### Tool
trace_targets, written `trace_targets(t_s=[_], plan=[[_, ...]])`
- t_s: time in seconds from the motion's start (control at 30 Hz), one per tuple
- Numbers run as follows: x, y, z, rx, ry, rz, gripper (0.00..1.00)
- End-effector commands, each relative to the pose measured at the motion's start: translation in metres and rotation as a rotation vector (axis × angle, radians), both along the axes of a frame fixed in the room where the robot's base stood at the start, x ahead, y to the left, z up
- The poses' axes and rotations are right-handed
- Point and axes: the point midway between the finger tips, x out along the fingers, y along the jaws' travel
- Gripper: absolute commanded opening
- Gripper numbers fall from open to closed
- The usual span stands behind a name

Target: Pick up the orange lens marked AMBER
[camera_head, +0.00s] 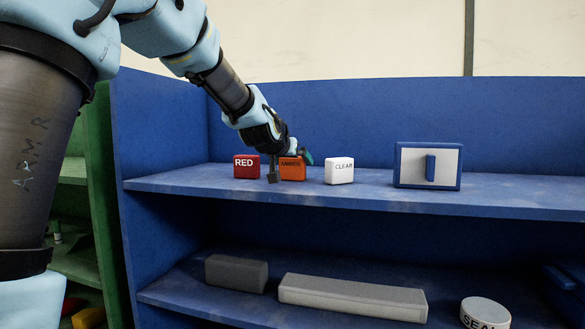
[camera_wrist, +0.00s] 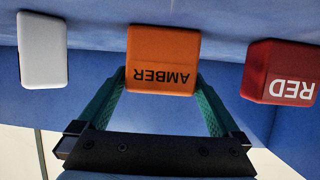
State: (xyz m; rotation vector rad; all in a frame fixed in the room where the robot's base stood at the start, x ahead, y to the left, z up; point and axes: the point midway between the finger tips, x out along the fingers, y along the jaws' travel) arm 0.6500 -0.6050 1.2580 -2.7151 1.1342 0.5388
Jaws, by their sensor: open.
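The orange lens marked AMBER (camera_head: 293,169) stands on the upper blue shelf, between the red and the clear blocks. In the wrist view the AMBER lens (camera_wrist: 162,60) appears upside down, between the fingers. My gripper (camera_head: 289,168) is at the lens in the head view and hides part of it. In the wrist view my gripper (camera_wrist: 160,100) is open, with one green finger on each side of the lens.
A blue-framed white panel (camera_head: 428,166) is farther right. The lower shelf holds a dark block (camera_head: 236,273), a long grey bar (camera_head: 352,297) and a round tin (camera_head: 485,313).

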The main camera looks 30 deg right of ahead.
Motion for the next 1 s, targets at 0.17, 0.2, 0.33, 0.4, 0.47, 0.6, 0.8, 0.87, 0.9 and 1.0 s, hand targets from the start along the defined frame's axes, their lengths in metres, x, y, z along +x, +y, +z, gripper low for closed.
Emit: trace_targets(t_s=[0.17, 0.2, 0.33, 0.4, 0.47, 0.6, 0.8, 0.87, 0.9, 1.0], plan=[[0.0, 0.0, 0.0, 0.001, 0.001, 0.0, 0.84], [0.0, 0.0, 0.0, 0.001, 0.001, 0.0, 0.8], [0.0, 0.0, 0.0, 0.001, 0.001, 0.0, 0.65], [0.0, 0.0, 0.0, 0.001, 0.001, 0.0, 0.57], [0.0, 0.0, 0.0, 0.001, 0.001, 0.0, 0.51], [0.0, 0.0, 0.0, 0.001, 0.001, 0.0, 0.35], [0.0, 0.0, 0.0, 0.0, 0.0, 0.0, 0.33], [0.0, 0.0, 0.002, 0.0, 0.0, 0.0, 0.33], [0.0, 0.0, 0.004, 0.0, -0.001, 0.0, 0.33], [0.0, -0.001, 0.016, -0.002, -0.002, -0.001, 0.33]])
